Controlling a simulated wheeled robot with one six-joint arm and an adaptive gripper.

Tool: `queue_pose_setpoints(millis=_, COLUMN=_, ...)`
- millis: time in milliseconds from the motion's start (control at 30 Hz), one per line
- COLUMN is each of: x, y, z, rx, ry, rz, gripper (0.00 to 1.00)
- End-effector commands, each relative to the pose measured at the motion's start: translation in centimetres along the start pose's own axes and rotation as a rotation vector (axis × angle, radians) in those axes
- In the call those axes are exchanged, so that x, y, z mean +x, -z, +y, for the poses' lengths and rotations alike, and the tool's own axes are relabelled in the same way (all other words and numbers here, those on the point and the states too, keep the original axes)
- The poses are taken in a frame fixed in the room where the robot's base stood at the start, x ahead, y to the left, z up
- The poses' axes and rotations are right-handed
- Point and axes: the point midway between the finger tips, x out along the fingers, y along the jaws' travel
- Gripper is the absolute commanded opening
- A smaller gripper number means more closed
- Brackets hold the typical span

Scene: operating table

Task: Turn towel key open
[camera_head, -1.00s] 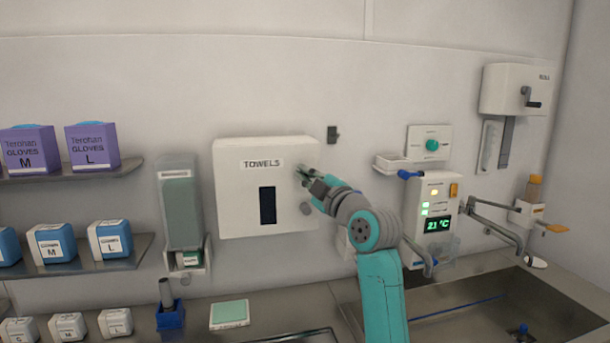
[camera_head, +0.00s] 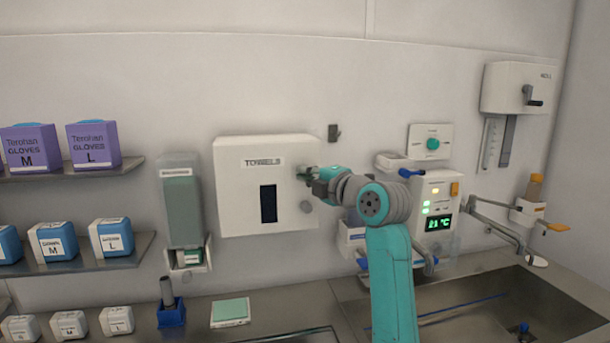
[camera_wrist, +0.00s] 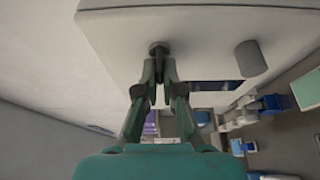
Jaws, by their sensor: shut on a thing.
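The white towel dispenser (camera_head: 235,210), labelled TOWELS, hangs on the wall and has a dark window in its front. My gripper (camera_head: 305,174) is at the upper right of its front face. In the wrist view my gripper (camera_wrist: 159,72) is shut on the small dark towel key (camera_wrist: 158,47), which stands out from the dispenser face. The fingertips hide most of the key. In the head view the key is hidden by the gripper. The dispenser front looks shut.
A round grey knob (camera_head: 306,206) sits on the dispenser's lower right. A small dark wall fitting (camera_head: 333,132) is up to the right. A soap dispenser (camera_head: 182,210) hangs to the left. A control box (camera_head: 437,203) with a temperature display is to the right, above the sink (camera_head: 490,315).

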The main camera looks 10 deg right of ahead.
Motion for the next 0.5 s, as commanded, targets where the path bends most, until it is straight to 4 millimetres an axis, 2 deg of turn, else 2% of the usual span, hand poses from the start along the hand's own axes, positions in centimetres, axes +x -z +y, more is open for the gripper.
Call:
queue_pose_setpoints(millis=367, x=-0.01, y=0.08, z=0.21, rx=-0.006, ry=-0.003, rz=0.001, gripper=0.00)
queue_pose_setpoints(millis=500, x=-0.01, y=0.06, z=0.19, rx=-0.005, ry=-0.003, rz=0.000, gripper=0.31)
